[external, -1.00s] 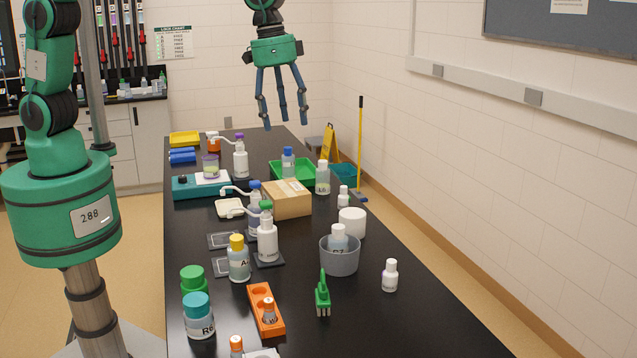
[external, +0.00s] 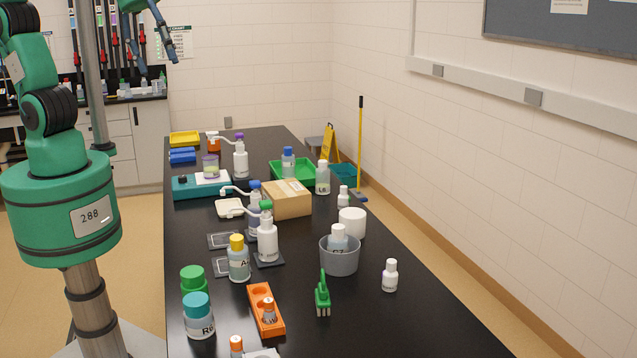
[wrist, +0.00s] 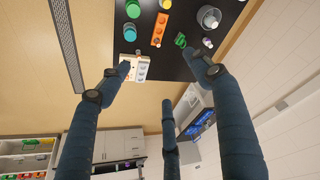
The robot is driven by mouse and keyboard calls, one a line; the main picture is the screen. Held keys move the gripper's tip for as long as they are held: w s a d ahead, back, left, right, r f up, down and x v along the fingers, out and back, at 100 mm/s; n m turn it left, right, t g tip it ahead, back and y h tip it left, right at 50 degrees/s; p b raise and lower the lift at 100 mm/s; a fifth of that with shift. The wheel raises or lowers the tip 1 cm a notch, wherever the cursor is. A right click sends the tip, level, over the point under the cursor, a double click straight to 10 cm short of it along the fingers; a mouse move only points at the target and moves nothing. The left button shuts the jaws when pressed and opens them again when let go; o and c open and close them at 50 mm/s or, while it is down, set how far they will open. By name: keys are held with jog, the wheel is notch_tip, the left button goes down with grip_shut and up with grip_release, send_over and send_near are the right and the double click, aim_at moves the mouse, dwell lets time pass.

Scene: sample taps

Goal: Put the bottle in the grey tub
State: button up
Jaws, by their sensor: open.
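The grey tub (external: 339,264) stands on the black bench right of centre. A bottle with a white cap (external: 338,237) stands inside it, its lower part hidden by the tub wall. A small white bottle (external: 390,275) stands apart to the right of the tub. The tub also shows at the top of the wrist view (wrist: 201,20), near the small white bottle (wrist: 207,43). My gripper (external: 159,66) is at the upper left of the external view, high above and away from the tub, and partly cut off. In the wrist view my gripper (wrist: 160,76) has its three fingers spread, with nothing between them.
Several bottles, a cardboard box (external: 287,199), a white jar (external: 352,222) and a green tray (external: 310,178) crowd the middle and back. The bench's near right is clear.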

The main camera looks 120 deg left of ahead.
jog(key=s+d+m, duration=0.1)
jog(key=s+d, duration=0.1)
jog(key=s, duration=0.5)
jog(key=s+d+f+m+t, duration=0.1)
jog(key=s+d, duration=0.1)
jog(key=s, duration=0.6)
jog(key=shift+d+f, duration=0.2)
jog(key=shift+d, duration=0.1)
notch_tip(320, 180, down, 16)
jog(key=b, duration=1.6)
jog(key=shift+f+b, duration=0.25)
jog(key=shift+b, duration=0.05)
